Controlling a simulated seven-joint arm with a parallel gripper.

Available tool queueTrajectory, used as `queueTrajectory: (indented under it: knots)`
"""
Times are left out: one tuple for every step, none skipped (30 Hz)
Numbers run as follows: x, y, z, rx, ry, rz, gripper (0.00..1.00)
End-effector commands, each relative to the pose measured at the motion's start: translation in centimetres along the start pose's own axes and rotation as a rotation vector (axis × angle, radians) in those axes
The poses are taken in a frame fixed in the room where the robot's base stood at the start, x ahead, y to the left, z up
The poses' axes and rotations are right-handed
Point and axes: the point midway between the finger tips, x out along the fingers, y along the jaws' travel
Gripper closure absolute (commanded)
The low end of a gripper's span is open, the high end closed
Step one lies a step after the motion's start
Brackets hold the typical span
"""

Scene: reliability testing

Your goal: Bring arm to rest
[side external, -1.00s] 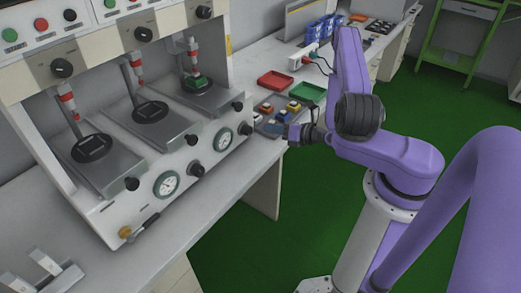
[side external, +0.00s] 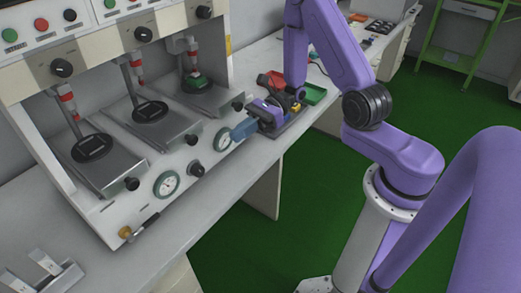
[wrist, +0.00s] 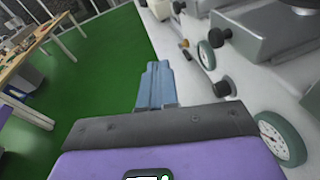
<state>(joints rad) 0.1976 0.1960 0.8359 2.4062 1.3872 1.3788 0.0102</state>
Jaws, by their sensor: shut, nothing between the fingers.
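My purple arm reaches over the bench. My gripper (side external: 238,132) points left in the side view, in front of the right part of the test machine (side external: 225,100), close to its right gauge. In the wrist view my gripper (wrist: 155,72) has its blue fingers together with nothing between them. Whether the fingertips touch the machine front cannot be told from the side view.
A red tray (side external: 264,80) and a green tray (side external: 314,93) lie beyond my wrist. The machine's knobs and gauges stick out near my gripper. The bench (side external: 215,188) is bare in front of the machine. Green floor (wrist: 100,75) lies beside the bench.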

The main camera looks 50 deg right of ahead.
Motion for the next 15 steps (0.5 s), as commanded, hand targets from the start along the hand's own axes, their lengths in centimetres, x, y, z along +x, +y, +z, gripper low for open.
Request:
queueTrajectory:
  knots:
    - [0.5,1.2,0.6,-0.053,0.026,0.081,1.0]
    - [0.8,2.0,0.8,-0.082,0.04,0.127,1.0]
    - [1.0,3.0,1.0,-0.12,0.061,0.189,1.0]
    - [1.2,3.8,1.2,-0.149,0.075,0.235,1.0]
    - [1.3,4.6,1.4,-0.18,0.089,0.282,1.0]
    - [1.4,5.6,1.5,-0.22,0.108,0.342,1.0]
    - [1.5,6.3,1.6,-0.251,0.123,0.388,1.0]
    - [1.5,7.1,1.7,-0.281,0.136,0.433,1.0]
    - [1.4,8.1,1.8,-0.324,0.154,0.492,1.0]
    - [1.4,8.8,1.9,-0.356,0.168,0.536,1.0]
    - [1.3,9.5,1.9,-0.388,0.182,0.58,1.0]
    - [1.1,10.5,1.9,-0.432,0.198,0.639,1.0]
    - [0.9,11.1,1.9,-0.466,0.212,0.682,1.0]
    - [0.7,11.8,1.9,-0.5,0.225,0.725,1.0]
    - [0.5,12.7,1.9,-0.546,0.241,0.782,1.0]
